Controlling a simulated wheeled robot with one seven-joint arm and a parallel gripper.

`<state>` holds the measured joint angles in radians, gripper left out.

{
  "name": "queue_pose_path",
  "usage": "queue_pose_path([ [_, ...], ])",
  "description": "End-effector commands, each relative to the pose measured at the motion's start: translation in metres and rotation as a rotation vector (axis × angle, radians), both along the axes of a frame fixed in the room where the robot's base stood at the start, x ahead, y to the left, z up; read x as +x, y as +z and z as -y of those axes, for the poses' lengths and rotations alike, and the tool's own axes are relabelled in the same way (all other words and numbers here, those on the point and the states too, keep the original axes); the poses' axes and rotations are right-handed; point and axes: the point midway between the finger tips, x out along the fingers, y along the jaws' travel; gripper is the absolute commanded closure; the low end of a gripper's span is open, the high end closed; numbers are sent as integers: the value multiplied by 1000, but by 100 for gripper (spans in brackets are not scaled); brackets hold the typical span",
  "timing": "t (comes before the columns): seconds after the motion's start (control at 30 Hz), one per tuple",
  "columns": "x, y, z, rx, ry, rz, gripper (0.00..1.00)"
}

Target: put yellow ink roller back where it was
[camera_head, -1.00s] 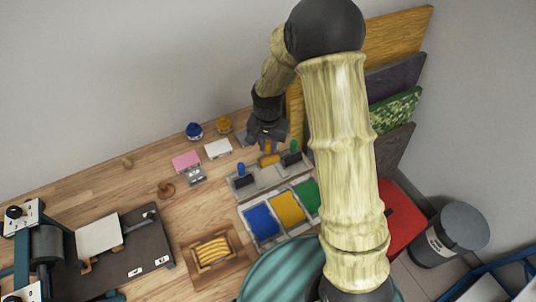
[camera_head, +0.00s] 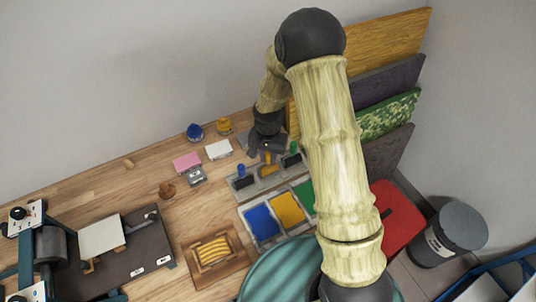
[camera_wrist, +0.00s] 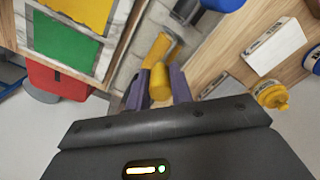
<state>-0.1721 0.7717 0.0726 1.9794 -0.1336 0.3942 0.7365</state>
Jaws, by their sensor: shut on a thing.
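The yellow ink roller (camera_head: 269,169) is at the middle slot of the grey roller rack (camera_head: 256,187), between the blue-handled roller (camera_head: 241,170) and the green-handled roller (camera_head: 292,149). My gripper (camera_head: 267,153) is above it, shut on its yellow handle. In the wrist view the handle (camera_wrist: 160,82) stands between the two purple-grey fingers, with the yellow roller head (camera_wrist: 160,48) beyond it over the rack. Whether the roller rests on the rack or hangs just above it, I cannot tell.
Blue, yellow and green ink pads (camera_head: 287,208) lie in front of the rack. A yellow ink bottle (camera_head: 224,125), a blue bottle (camera_head: 194,131), and pink and white blocks stand to the left. Upright boards (camera_head: 390,116) lean on the wall at right.

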Motion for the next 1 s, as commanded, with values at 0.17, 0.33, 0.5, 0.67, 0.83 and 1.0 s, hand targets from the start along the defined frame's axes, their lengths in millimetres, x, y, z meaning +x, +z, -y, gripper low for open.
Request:
queue_pose_path([
  [0.17, 0, -4, 0, 0, 0, 0, 96],
  [0.33, 0, -8, 0, 0, 0, 0, 96],
  [0.5, 0, -10, 0, 0, 0, -1, 66],
  [0.67, 0, -10, 0, 0, 0, 0, 56],
  [0.83, 0, -9, 0, 0, 0, 0, 56],
  [1.0, 0, 0, 0, 1, 0, 0, 56],
])
